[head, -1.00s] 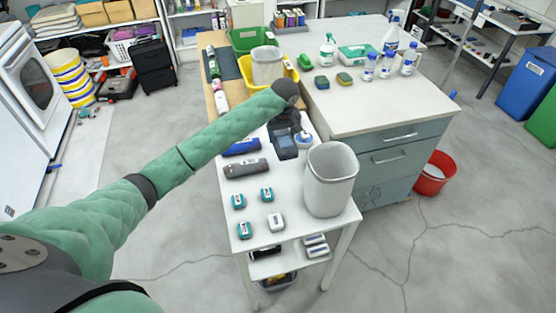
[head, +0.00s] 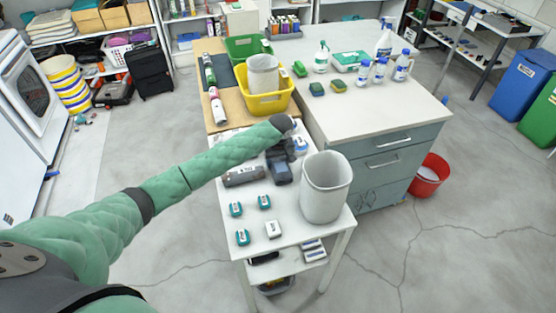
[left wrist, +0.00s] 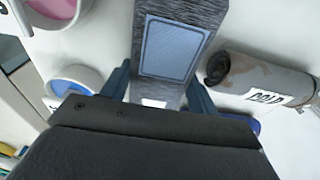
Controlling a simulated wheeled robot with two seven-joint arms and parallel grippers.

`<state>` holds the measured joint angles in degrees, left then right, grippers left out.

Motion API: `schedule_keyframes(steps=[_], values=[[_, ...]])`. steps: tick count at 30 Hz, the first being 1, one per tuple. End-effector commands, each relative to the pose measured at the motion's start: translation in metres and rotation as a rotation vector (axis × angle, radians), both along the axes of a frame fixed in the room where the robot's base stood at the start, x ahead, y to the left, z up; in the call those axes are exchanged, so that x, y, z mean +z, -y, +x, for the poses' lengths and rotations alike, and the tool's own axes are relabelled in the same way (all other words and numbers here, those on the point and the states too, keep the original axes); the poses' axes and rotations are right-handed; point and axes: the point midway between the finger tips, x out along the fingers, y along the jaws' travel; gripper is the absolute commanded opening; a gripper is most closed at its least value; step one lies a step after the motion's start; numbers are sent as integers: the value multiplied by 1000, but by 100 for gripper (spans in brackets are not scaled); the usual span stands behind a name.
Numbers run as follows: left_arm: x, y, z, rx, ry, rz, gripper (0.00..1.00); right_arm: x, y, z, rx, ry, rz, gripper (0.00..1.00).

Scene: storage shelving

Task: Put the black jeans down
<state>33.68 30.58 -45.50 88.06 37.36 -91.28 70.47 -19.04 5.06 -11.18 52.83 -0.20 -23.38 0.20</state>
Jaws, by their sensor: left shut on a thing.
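The black jeans (left wrist: 187,42) show in the left wrist view as a flat dark grey streaked bundle with a blue-grey panel. My left gripper (left wrist: 158,92) has one finger on each side of them and is shut on them. In the head view the jeans (head: 281,174) are a dark shape over the white table (head: 303,225), between a grey roll and a white bin. My left gripper (head: 279,155) is partly hidden by my green-sleeved arm. I cannot tell whether the jeans touch the table. My right gripper is not in view.
A grey roll (head: 243,177) lies left of the jeans; a white bin (head: 326,190) stands at right. A blue-and-white tub (head: 300,146) is close behind. Small teal-and-white items (head: 264,202) lie in front. A yellow tub (head: 266,104) stands farther back.

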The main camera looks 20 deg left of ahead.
Motion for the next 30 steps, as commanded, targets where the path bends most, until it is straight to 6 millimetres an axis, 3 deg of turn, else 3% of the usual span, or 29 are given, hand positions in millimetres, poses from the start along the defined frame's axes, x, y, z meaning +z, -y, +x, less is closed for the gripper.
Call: schedule_keyframes(steps=[5, 6, 7, 20, 30], values=[[-1, 0, 0, 0, 1, -1, 26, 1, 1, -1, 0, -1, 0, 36], [-2, 0, 0, 0, 0, 0, 66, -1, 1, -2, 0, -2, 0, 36], [-2, 0, 0, 0, 0, 0, 69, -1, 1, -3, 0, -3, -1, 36], [6, 0, 0, 1, 1, 0, 69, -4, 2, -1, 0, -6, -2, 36], [66, 5, -6, -1, 4, -2, 69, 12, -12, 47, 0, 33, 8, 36]])
